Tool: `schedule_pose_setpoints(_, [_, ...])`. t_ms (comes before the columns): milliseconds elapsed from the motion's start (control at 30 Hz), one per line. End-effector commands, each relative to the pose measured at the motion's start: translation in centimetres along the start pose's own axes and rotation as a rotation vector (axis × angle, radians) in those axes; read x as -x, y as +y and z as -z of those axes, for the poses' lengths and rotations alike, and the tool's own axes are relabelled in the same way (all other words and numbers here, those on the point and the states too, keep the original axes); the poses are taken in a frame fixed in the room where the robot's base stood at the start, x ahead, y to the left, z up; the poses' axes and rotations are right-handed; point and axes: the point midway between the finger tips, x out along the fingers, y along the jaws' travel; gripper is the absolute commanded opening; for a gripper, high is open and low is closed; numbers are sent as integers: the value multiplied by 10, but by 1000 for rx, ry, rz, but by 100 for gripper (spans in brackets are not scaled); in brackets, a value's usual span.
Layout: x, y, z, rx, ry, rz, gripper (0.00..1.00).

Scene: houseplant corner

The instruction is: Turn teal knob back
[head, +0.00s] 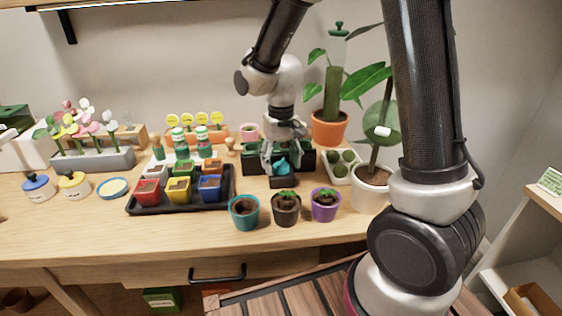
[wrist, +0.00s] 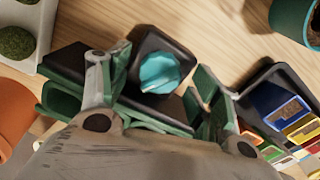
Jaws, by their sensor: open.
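The teal knob (head: 282,166) sits on a dark block on the table, in front of a dark green and black body. In the wrist view the teal knob (wrist: 159,73) is round and faceted, on the face of the black block (wrist: 156,50). My gripper (head: 283,150) is over the block from above and behind. In the wrist view my gripper (wrist: 155,75) is open, one finger on each side of the knob, with gaps between. Whether a fingertip touches the block's sides I cannot tell.
A black tray (head: 184,207) of coloured pots lies to the left. A teal pot (head: 244,213), a brown pot (head: 287,209) and a purple pot (head: 326,205) stand in front. A white tray (head: 343,180) with green balls is close on the right. The front table edge is clear.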

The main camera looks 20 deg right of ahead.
Motion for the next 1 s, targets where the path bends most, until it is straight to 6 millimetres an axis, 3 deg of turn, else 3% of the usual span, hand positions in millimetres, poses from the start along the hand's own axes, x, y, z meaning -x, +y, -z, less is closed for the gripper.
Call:
schedule_pose_setpoints(167, [24, 0, 1, 0, 6, 2, 64])
schedule_pose_setpoints(400, [79, 0, 1, 0, 7, 2, 64])
schedule_pose_setpoints(600, [110, 0, 1, 0, 4, 1, 64])
schedule_pose_setpoints(1000, [118, 0, 0, 0, 1, 0, 63])
